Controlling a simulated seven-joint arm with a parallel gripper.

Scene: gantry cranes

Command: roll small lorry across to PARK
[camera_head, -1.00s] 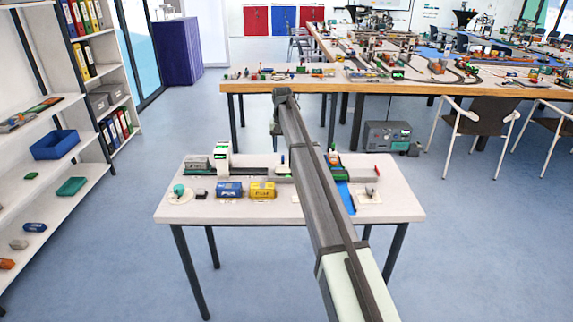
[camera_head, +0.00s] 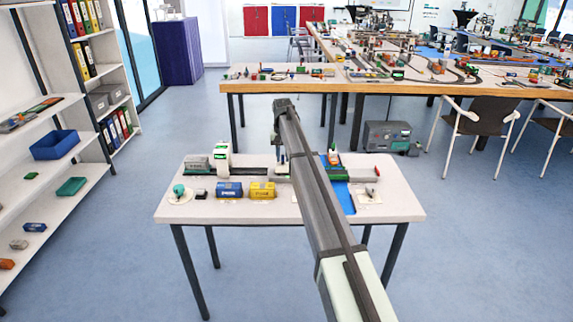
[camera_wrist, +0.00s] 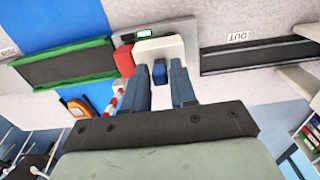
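A small vehicle-like piece, apparently the lorry, lies below my gripper in the wrist view, with a white body (camera_wrist: 160,47) and a red end (camera_wrist: 124,61). A small blue block (camera_wrist: 159,73) shows in front of the white body, between my fingers. My gripper (camera_wrist: 163,82) points at this piece with its fingers apart; I cannot tell whether they touch it. In the head view my gripper (camera_head: 281,157) is low over the table, and my arm hides much of what is under it. I cannot read a PARK label.
A green-edged dark deck (camera_wrist: 65,62) crosses a blue strip (camera_wrist: 62,25) on the left of the wrist view. A dark lane (camera_wrist: 255,56) with an OUT label (camera_wrist: 238,36) lies right. Blue (camera_head: 229,190) and yellow (camera_head: 262,190) boxes stand at the table's front.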

